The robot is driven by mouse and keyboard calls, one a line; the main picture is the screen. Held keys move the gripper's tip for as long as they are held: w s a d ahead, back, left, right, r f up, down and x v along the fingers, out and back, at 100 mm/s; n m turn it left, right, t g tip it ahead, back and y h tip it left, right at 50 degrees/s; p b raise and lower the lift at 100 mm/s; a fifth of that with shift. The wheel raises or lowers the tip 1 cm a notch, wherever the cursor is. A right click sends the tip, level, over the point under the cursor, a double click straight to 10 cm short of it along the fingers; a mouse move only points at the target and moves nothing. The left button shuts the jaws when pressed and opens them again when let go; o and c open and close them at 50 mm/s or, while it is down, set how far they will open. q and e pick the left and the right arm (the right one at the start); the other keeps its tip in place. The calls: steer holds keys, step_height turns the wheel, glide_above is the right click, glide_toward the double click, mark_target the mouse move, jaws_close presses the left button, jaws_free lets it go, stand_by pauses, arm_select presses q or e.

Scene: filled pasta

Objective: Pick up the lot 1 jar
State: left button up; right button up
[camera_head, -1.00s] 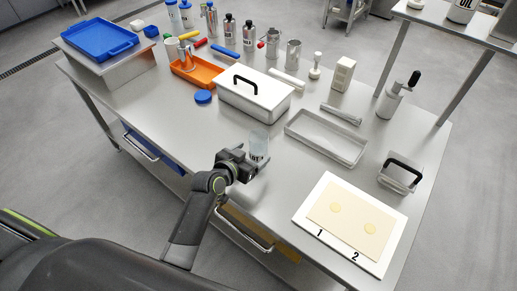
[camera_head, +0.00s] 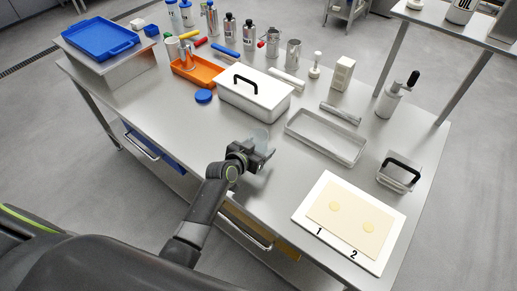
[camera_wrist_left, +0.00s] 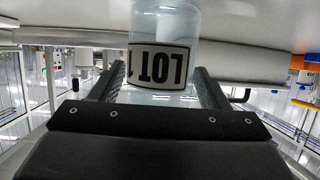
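A clear jar with a white label reading LOT stands upright on the steel table in the head view (camera_head: 261,134). It fills the middle of the left wrist view (camera_wrist_left: 163,28), where the label appears upside down and its number is mostly cut off at the edge. My left gripper (camera_head: 262,153) is at the jar, hiding its lower part in the head view. In the left wrist view its two fingers (camera_wrist_left: 165,84) are spread wide, one to each side of the jar. I see no clear grip on it. My right gripper is not in view.
Behind the jar stands a white lidded box (camera_head: 253,100) with a black handle. A metal tray (camera_head: 300,143) lies to the right, and a white board (camera_head: 312,236) with a dough sheet lies at the front right. A blue lid (camera_head: 203,96) is behind left.

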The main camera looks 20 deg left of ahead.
arm_select(q)
steer(key=c, duration=0.9)
